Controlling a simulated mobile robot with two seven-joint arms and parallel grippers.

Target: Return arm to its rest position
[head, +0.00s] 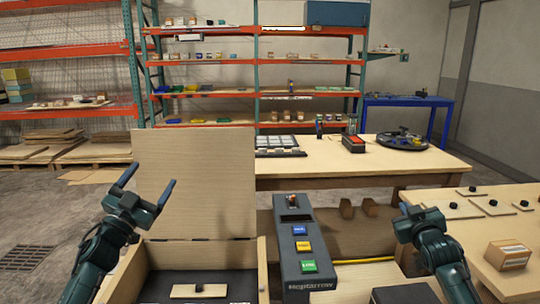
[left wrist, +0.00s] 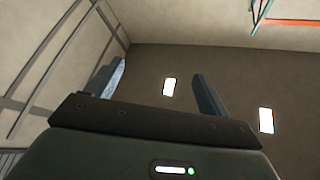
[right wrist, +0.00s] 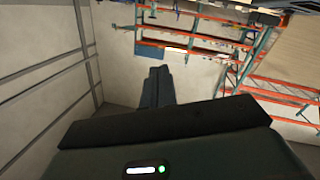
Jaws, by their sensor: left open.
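The dark console (head: 296,274) stands at the centre of the head view. It carries a blue button (head: 300,229), a yellow button (head: 303,246) and a green button (head: 308,266), with a small dark display and a switch at its top. My left gripper (head: 149,178) is raised in front of the box lid, fingers spread and empty, pointing up. Its parted fingers also show in the left wrist view (left wrist: 155,85). My right gripper (head: 404,208) is raised right of the console, apart from it. Its fingers look closed together and empty in the right wrist view (right wrist: 157,78).
A wooden box (head: 261,275) with its lid (head: 195,180) standing open is left of the console. A wooden table (head: 330,169) with a tray and a red device is behind. A side table at right holds a cardboard box (head: 508,255) and several knobbed plates. Shelves stand at the back.

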